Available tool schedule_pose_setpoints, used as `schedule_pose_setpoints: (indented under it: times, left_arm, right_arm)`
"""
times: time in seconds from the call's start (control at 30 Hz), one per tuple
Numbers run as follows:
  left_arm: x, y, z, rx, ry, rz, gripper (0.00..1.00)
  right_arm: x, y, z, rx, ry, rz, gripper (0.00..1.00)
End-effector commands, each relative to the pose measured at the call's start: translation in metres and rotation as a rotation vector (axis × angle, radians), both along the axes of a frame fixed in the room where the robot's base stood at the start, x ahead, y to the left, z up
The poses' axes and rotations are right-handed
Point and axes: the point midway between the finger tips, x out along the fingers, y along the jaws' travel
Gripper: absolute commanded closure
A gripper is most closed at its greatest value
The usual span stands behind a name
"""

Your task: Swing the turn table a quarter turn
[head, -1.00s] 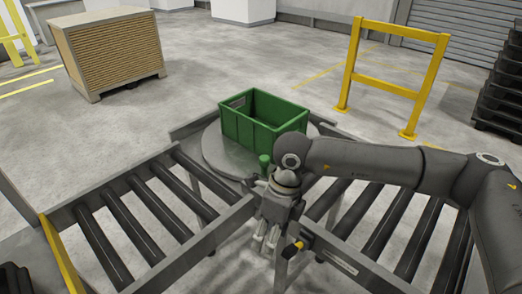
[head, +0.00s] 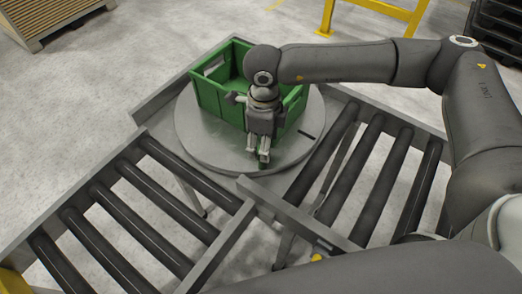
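The turn table is a round grey disc (head: 190,135) at the corner between two roller conveyors. A green crate (head: 208,98) stands on it, partly hidden by my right arm. My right gripper (head: 258,152) points down over the near part of the disc, in front of the crate. A small green post (head: 263,166) shows at its fingertips; whether the fingers are closed on it cannot be made out. My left gripper is not in view.
One roller conveyor (head: 122,213) runs to the lower left, another (head: 352,170) to the right. A small yellow-tipped lever (head: 317,257) is by the conveyor frame. A yellow barrier (head: 372,10), dark stacked pallets (head: 497,35) and a slatted crate (head: 45,18) stand behind.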

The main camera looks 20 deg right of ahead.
Motion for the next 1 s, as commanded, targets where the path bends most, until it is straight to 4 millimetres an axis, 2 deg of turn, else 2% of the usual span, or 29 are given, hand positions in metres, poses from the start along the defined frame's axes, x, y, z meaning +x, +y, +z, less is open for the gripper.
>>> schedule_pose_setpoints:
  times: [0.1, 0.2, 0.27, 0.43, 0.5, 0.6, 0.83, 1.0]
  left_arm:
    - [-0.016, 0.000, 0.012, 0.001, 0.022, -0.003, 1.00]
    - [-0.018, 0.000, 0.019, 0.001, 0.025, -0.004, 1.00]
    - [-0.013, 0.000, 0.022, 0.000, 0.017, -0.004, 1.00]
    - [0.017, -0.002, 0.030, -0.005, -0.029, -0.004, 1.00]
    - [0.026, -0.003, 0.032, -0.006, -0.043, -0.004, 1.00]
    - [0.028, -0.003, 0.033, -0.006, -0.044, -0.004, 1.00]
    - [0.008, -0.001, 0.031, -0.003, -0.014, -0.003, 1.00]
    - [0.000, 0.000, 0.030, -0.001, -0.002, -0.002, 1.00]
  right_arm:
    - [-0.001, 0.000, -0.021, -0.002, 0.006, -0.001, 0.46]
    - [-0.001, 0.000, -0.040, -0.002, 0.005, -0.001, 0.46]
    - [-0.001, 0.000, -0.051, -0.002, 0.005, 0.000, 0.46]
    - [0.000, 0.000, -0.073, -0.001, 0.003, -0.001, 0.46]
    - [0.000, 0.000, -0.078, 0.000, 0.001, 0.000, 0.46]
    - [0.000, 0.000, -0.082, 0.001, 0.001, 0.000, 0.46]
    - [0.000, 0.000, -0.083, 0.000, 0.000, 0.000, 0.46]
    - [0.000, 0.000, -0.083, 0.000, 0.000, 0.000, 0.67]
